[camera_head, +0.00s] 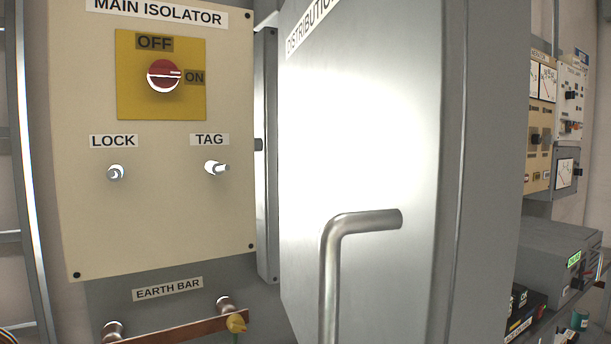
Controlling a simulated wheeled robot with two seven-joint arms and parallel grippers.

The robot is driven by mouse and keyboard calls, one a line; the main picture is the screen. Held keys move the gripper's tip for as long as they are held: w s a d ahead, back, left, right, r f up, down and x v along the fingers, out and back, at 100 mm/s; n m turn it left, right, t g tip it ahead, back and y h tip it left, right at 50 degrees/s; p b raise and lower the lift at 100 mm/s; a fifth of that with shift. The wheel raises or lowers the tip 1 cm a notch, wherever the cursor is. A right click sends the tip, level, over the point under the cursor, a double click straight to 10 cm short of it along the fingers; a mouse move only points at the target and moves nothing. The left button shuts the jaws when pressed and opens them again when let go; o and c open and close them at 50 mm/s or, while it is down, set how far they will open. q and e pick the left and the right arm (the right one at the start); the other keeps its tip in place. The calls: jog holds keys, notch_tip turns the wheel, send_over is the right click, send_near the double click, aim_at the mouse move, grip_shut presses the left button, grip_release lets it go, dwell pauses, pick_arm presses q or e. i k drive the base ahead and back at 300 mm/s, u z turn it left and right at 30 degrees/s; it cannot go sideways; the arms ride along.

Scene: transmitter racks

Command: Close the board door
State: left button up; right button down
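The board door (400,110) is a large grey metal panel standing close in the middle of the head view, labelled "DISTRIBUTIO..." at its top left. A bent silver bar handle (331,265) sticks out from its lower part and runs off the bottom edge. The door's face is turned at an angle to me, and a strong glare covers its middle. I cannot tell how far open it stands. Neither of my grippers shows in this view.
A cream main isolator panel (75,220) with a red switch knob (164,76) stands left of the door. Below it is a copper earth bar (190,328). Right of the door, cream meter panels (541,120) and a grey equipment box (560,250) stand further back.

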aim_at(403, 125)
jog(key=u, duration=0.2)
jog(key=k, duration=1.2)
jog(key=u, duration=0.65)
